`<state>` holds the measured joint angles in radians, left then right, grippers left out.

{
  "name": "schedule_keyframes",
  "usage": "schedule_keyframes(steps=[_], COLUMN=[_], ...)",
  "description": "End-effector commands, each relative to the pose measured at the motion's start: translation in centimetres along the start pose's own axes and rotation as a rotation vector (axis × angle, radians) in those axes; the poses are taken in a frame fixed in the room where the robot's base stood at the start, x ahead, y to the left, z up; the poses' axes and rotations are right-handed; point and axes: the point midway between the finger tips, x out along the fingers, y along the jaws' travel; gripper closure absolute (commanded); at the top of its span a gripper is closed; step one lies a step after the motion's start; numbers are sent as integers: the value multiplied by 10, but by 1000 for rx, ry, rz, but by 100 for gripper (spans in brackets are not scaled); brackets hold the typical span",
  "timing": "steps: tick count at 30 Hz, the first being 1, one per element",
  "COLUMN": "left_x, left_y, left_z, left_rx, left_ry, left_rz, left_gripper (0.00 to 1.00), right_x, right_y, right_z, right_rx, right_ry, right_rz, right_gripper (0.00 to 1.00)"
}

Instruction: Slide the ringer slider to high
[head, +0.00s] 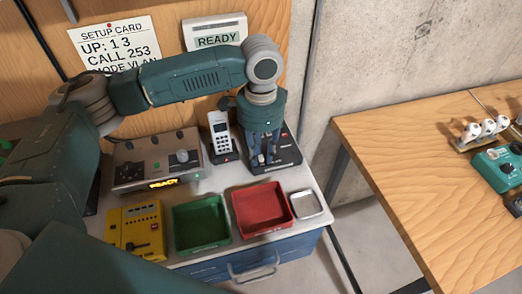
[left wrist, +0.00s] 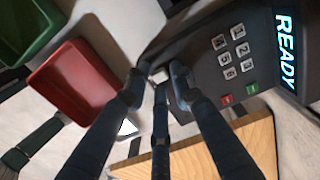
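My left gripper (head: 262,158) points down over the black desk device (head: 285,160) at the back of the bench. The same device (left wrist: 205,62) shows in the left wrist view with a keypad and red and green keys. My left gripper's fingertips (left wrist: 158,84) are apart, close above the device's edge. A small light-grey piece (left wrist: 159,75) shows between them; it may be the ringer slider knob, but I cannot read a label or tell whether the fingers touch it. The fingers partly hide this area.
A red tray (head: 262,232) and a green tray (head: 173,222) stand in front of the device. A cordless handset (head: 219,132) stands close to its left. A grey console (head: 130,177) and a yellow box (head: 114,243) are further left. The wall is behind.

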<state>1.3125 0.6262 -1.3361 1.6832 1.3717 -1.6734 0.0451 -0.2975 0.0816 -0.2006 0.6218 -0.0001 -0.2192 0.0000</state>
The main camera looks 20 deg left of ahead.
Motion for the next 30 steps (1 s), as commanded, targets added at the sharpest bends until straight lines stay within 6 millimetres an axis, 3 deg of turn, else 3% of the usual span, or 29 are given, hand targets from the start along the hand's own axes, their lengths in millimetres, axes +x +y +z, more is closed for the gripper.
schedule_keyframes(steps=[3, 10, 19, 29, 30], left_x=[0, -2, -4, -2, -2], left_y=[0, 0, 0, -1, -1], left_z=[0, -2, -45, -51, -51], left_rx=[0, 0, 0, -1, -1], left_ry=[0, 1, 2, 7, 7], left_rz=[0, 0, 0, -4, -4], left_gripper=[100, 100, 100, 100, 81], right_x=[0, -2, -20, -19, -19], right_y=[0, -1, -4, -4, -4], right_z=[2, 4, 3, 2, 2], right_rx=[0, 0, 2, 2, 2], right_ry=[-3, -6, -7, -6, -6], right_rz=[-1, -1, -5, -4, -4], right_gripper=[60, 60, 60, 60, 60])
